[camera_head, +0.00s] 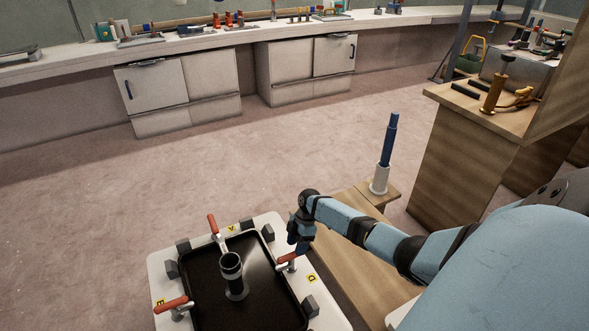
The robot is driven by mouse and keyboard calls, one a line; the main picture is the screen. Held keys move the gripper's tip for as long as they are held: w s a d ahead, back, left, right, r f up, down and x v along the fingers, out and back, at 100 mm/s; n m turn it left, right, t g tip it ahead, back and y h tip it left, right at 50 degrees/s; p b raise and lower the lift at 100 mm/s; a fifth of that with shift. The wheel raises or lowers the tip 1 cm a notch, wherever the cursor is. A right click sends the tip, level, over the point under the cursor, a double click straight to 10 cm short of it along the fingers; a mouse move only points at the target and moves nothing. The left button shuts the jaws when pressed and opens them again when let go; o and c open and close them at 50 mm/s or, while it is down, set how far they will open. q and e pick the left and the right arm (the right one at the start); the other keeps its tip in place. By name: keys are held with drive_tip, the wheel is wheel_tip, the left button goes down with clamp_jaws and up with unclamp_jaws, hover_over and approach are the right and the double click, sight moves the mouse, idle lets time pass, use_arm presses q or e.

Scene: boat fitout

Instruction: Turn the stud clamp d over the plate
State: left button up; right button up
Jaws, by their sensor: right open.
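The black plate (262,309) lies in a white frame (163,263) at the bottom of the view, with a dark upright tube on a grey flange (233,275) standing on it. Stud clamp d (285,261), with a red handle, is at the frame's right side near the yellow D label (311,278). My right gripper (293,250) is open, pointing down right at this clamp's handle; it hides part of the clamp, and I cannot tell whether they touch. Two other red-handled clamps stand at the back edge (215,229) and left edge (172,305). My left gripper is not in view.
Grey blocks (183,245) line the frame. A blue rod in a white holder (381,178) stands on a wooden ledge right of the frame. A wooden cabinet (462,170) stands further right. Open floor (200,170) lies behind, up to a long workbench (140,50).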

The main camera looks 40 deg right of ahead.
use_arm(q)
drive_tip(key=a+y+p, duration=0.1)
drive_tip(key=p, duration=0.2)
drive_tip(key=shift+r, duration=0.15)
use_arm(e)
drive_tip(key=v, duration=1)
drive_tip(key=shift+r, duration=0.45)
drive_tip(key=shift+d, duration=0.15)
